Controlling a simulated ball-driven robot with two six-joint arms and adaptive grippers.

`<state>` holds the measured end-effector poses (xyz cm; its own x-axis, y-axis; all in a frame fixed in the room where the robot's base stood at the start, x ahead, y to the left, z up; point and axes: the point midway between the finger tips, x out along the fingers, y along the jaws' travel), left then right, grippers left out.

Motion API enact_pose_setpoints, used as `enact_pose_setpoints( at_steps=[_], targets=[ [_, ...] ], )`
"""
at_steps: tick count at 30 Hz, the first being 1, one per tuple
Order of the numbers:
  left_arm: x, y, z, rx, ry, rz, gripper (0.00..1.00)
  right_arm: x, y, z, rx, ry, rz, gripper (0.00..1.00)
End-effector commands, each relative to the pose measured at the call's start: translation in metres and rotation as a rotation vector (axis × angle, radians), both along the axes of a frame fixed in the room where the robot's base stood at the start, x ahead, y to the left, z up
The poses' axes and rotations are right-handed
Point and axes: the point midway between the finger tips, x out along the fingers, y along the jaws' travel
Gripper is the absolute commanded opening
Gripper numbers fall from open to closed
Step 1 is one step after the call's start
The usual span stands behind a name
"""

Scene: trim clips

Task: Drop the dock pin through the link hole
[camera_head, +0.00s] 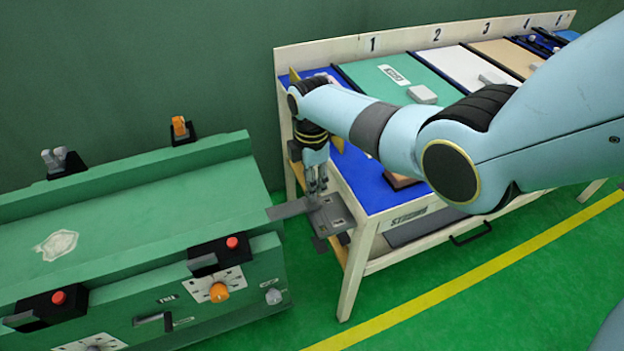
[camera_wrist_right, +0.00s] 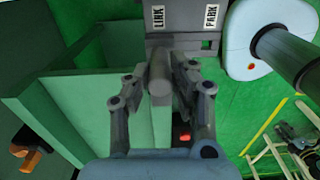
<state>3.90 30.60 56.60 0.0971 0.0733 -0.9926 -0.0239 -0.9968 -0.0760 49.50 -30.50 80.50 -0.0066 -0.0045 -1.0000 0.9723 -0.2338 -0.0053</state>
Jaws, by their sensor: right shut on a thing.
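My right gripper (camera_head: 317,190) points down over the grey dock plate (camera_head: 332,214) at the corner of the bench. In the right wrist view its two fingers (camera_wrist_right: 160,82) are shut on a grey round dock pin (camera_wrist_right: 159,70). The pin's far end points toward the grey plate marked LINK and PARK (camera_wrist_right: 184,32). A flat grey link bar (camera_head: 290,209) reaches from the green cart to the dock plate. The link hole is not visible, and I cannot tell whether the pin tip touches anything. My left gripper is not in view.
The green cart (camera_head: 130,205) with red buttons and orange knobs stands at left, close to the bench. The bench (camera_head: 372,235) has numbered bays holding coloured panels. Green floor with a yellow line (camera_head: 470,275) lies clear in front.

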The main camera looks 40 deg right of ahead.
Motion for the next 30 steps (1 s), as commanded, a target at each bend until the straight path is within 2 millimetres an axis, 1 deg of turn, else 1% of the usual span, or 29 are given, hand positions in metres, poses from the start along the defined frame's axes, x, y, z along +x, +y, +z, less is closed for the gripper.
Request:
enact_pose_setpoints(
  at_steps=[7,8,12,14,23,26,30],
  targets=[
    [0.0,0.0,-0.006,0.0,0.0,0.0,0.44,0.0,0.0,-0.007,0.0,0.0,0.0,0.0],
    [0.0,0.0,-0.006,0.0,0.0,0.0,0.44,0.0,0.0,-0.007,0.0,0.0,0.0,0.23],
    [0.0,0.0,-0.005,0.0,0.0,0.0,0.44,0.0,0.0,-0.006,0.0,0.0,0.0,0.42],
    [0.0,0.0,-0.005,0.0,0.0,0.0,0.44,0.0,0.0,-0.006,0.0,0.0,0.0,0.49],
    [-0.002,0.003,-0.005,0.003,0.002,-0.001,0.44,0.0,0.0,-0.005,0.0,0.0,0.0,0.49],
    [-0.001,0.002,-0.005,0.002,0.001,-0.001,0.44,0.001,0.0,0.002,0.0,-0.001,0.0,0.49],
    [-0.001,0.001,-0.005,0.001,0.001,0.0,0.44,0.001,0.0,0.024,-0.001,-0.004,0.001,0.49]
  ],
)
